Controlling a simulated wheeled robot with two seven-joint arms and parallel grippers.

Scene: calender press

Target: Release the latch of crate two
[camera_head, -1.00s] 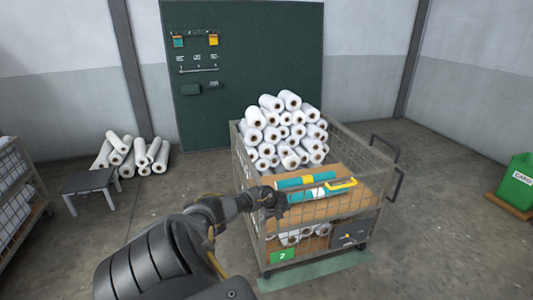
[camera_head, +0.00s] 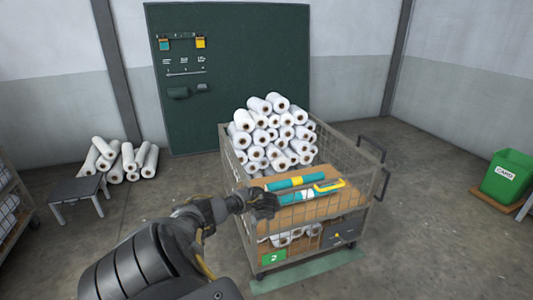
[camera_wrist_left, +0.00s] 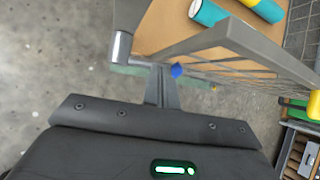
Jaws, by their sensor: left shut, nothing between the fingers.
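Crate two (camera_head: 253,235) is a grey wire-mesh cart with a green label reading 2 (camera_head: 272,257) low on its front. My left gripper (camera_head: 264,205) is at its front left corner, near the upper front rail. In the left wrist view the shut, empty fingers (camera_wrist_left: 162,88) are close below the crate's slanted grey rail (camera_wrist_left: 245,45). A metal cylinder (camera_wrist_left: 121,48) stands left of them and a small blue piece (camera_wrist_left: 176,70) shows by the tips. I cannot tell which part is the latch, or whether the fingers touch anything. My right gripper is out of view.
White rolls (camera_head: 270,130) are piled in the crate behind teal rolls (camera_head: 290,182) on a brown board. A dark box (camera_head: 340,232) sits low at its front right. A stool (camera_head: 78,190) and loose rolls stand left, a green bin (camera_head: 507,176) right.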

